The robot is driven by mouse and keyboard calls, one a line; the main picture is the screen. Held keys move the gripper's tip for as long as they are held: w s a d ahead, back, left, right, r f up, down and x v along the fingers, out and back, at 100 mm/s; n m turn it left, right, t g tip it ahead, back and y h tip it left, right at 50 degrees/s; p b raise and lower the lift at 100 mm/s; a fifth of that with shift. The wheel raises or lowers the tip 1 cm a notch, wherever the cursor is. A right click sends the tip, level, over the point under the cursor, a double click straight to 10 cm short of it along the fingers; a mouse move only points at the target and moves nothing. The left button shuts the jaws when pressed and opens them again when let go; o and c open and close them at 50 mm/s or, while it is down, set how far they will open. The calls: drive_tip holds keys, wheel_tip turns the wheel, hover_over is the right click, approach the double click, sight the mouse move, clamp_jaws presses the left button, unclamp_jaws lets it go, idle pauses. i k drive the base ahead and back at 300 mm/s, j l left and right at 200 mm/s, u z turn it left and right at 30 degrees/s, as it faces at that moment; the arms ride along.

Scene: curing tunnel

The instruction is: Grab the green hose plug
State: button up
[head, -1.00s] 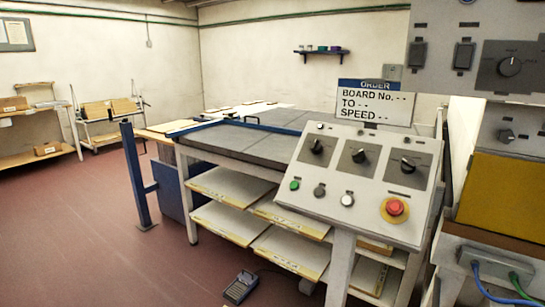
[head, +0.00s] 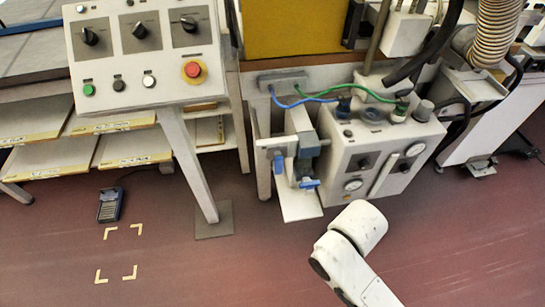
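A green hose (head: 355,88) arches from a grey block on the bench edge to the top of a grey-white control box. Its plug (head: 401,110), dark green and small, appears to sit in a fitting on the box's top right. A blue hose (head: 305,100) runs from the same block to a dark blue plug (head: 343,104) further left on the box. Part of my white arm (head: 358,230) shows at the bottom, in front of and below the box. My gripper is not in view.
The control box (head: 385,155) has gauges and knobs on its front. A small clamp with blue handles (head: 307,183) stands at its left. A control panel on a leg (head: 187,160) is further left. Red floor with corner marks (head: 118,248) is open in front.

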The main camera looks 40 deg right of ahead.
sight(403, 104)
drive_tip(key=z, duration=1.5)
